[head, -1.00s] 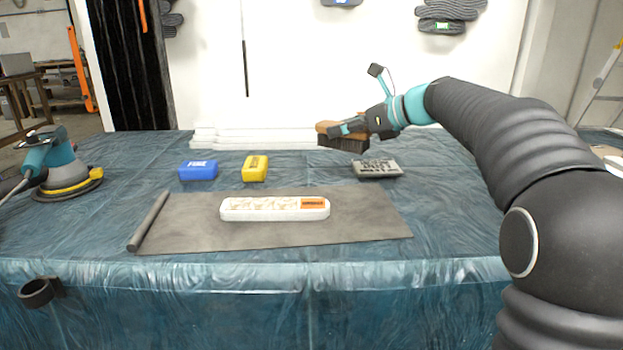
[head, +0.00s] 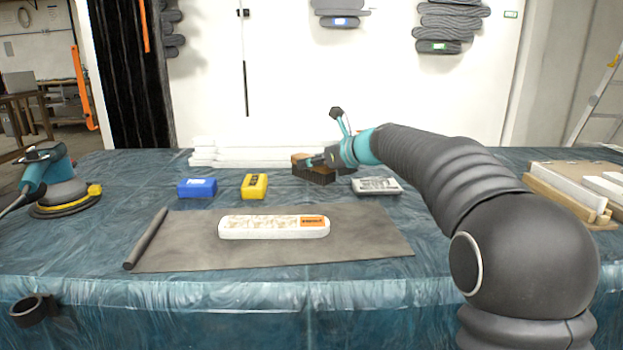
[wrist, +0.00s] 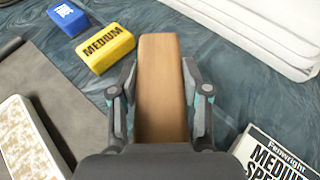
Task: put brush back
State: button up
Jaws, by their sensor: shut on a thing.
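The brush (head: 314,172) has a wooden back and dark bristles. It is at the back of the covered table, between the yellow block and the grey-white box. My gripper (head: 318,161) is shut on it. In the wrist view the brush's wooden back (wrist: 160,85) lies between the two fingers of my gripper (wrist: 160,100). Its bristles are hidden there. In the head view the bristles are at or just above the table; I cannot tell whether they touch it.
A yellow block (head: 254,186) and a blue block (head: 197,188) stand left of the brush, a grey-white box (head: 376,186) right. White slabs (head: 245,153) lie behind. A white and orange block (head: 274,227) lies on the grey mat (head: 370,235). A sander (head: 62,185) stands far left.

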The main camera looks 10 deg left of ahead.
aim_at(312, 176)
jog(key=shift+a+f, duration=0.25)
jog(key=shift+f, duration=0.05)
jog(key=shift+f+b, duration=0.55)
jog(key=shift+f, duration=1.2)
jog(key=shift+f, duration=0.2)
jog(key=o, duration=1.2)
jog(key=shift+r, duration=0.2)
jog(key=v, duration=1.2)
